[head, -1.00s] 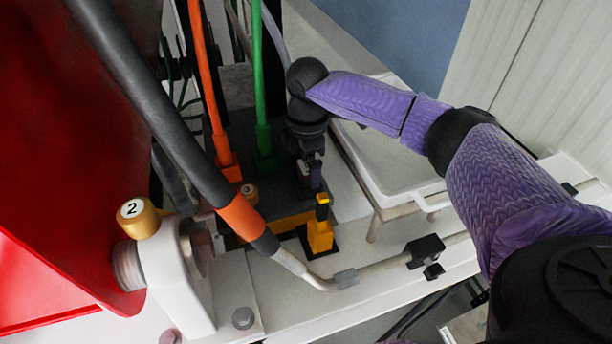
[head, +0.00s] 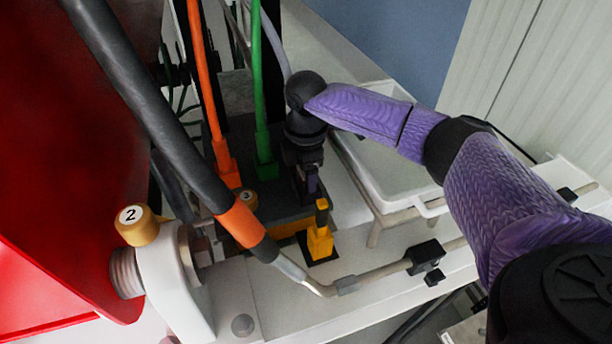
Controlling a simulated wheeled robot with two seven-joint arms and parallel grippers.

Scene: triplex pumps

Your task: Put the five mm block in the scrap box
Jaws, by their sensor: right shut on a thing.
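My right gripper (head: 308,175) points down over a dark grey block base in the middle of the head view, just behind a yellow upright piece. It is shut on a small dark purplish thing (head: 311,186), mostly hidden by the fingers. I cannot tell from its look whether this is the five mm block. The yellow piece (head: 320,240) stands on a black pad, in front of and apart from the gripper. No box that I can identify as the scrap box shows. My left gripper is not in view.
A white tray (head: 437,204) stands right of my gripper, under my right arm. An orange cable (head: 214,118) and a green cable (head: 258,100) rise left of the gripper. A thick black hose (head: 150,100) crosses the left side, near a red panel (head: 70,150).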

